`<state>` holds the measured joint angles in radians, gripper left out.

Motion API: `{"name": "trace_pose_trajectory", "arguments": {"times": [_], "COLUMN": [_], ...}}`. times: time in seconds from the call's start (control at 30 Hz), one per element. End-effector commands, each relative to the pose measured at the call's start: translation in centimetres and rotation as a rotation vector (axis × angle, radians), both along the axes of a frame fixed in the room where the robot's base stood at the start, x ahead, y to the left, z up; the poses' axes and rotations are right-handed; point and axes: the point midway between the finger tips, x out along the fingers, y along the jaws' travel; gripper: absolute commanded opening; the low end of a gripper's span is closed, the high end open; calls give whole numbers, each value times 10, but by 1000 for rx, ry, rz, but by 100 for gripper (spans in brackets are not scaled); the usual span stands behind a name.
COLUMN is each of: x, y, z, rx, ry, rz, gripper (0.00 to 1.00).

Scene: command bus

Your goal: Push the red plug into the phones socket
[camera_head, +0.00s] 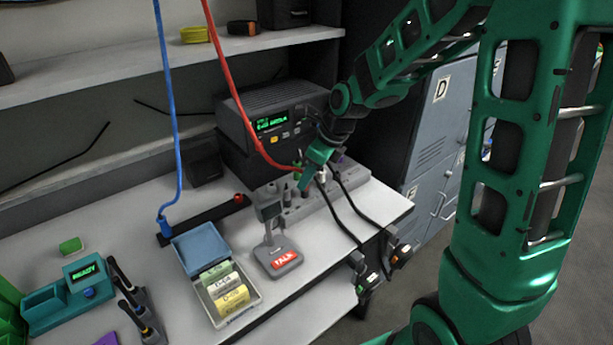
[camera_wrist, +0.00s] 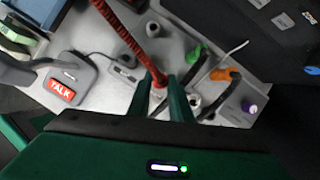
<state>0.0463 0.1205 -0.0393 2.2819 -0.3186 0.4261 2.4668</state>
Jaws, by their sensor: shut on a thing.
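My gripper (camera_head: 312,172) points down over the grey socket strip (camera_head: 354,181) at the back of the bench. It is shut on the red plug, whose red cable (camera_head: 232,85) hangs from above and ends at the fingers. In the wrist view the red plug (camera_wrist: 158,84) sits at the fingertips (camera_wrist: 173,84), low over the strip. The fingers hide part of it, and I cannot tell whether its tip is in a socket. Socket labels are unreadable, so I cannot pick out the phones socket. Green (camera_wrist: 194,54), orange (camera_wrist: 222,75) and purple (camera_wrist: 249,108) plugs or collars show beside the gripper.
A grey radio (camera_head: 270,125) with a green display stands behind the strip. A talk microphone (camera_head: 279,257) stands in front. Black cables (camera_head: 340,222) hang over the bench's right edge. A blue cable (camera_head: 169,100) ends in a black strip at left. A card box (camera_head: 225,288) lies left of the microphone.

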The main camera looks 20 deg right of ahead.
Motion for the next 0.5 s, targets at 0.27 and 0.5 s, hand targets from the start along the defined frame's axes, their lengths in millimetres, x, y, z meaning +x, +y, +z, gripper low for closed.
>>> {"name": "trace_pose_trajectory", "arguments": {"times": [0.27,0.5], "x": [0,0], "y": [0,0], "z": [0,-4], "rx": [0,0], "ry": [0,0], "rz": [0,0], "gripper": [4,4]}}
